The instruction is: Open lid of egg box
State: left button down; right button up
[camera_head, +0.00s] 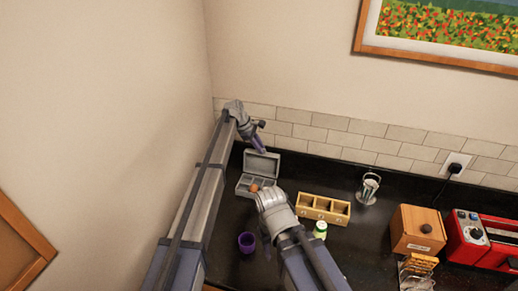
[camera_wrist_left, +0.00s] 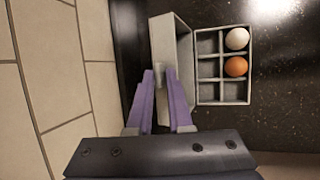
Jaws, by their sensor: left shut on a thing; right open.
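The grey egg box (camera_head: 242,189) stands on the dark counter with its lid (camera_head: 262,163) raised upright at the back. In the left wrist view, its compartment tray (camera_wrist_left: 207,92) holds a white egg (camera_wrist_left: 237,39) and a brown egg (camera_wrist_left: 236,66) in the right column; the brown egg (camera_head: 254,188) also shows in the head view. My left gripper (camera_head: 262,149) is at the raised lid. Its purple fingers (camera_wrist_left: 163,76) are shut on the lid's edge (camera_wrist_left: 173,36). My right gripper (camera_head: 268,246) is low in front of the box, open, its fingers mostly hidden by its arm.
The tiled wall (camera_head: 330,133) is close behind.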

pick_arm(q)
jog(key=shift+w+d, duration=0.1)
jog(key=shift+w, duration=0.15)
jog(key=c, duration=1)
grip_release()
jog(key=shift+o, duration=0.2)
jog(key=shift+s, duration=0.15)
jog(key=shift+r, duration=0.1)
jog(key=p+v, duration=0.6)
jog(key=shift+r, duration=0.4)
jog(key=shift+a+r+p, duration=0.4)
jog(key=shift+a+p, duration=0.05)
jog(key=shift+p, duration=0.1)
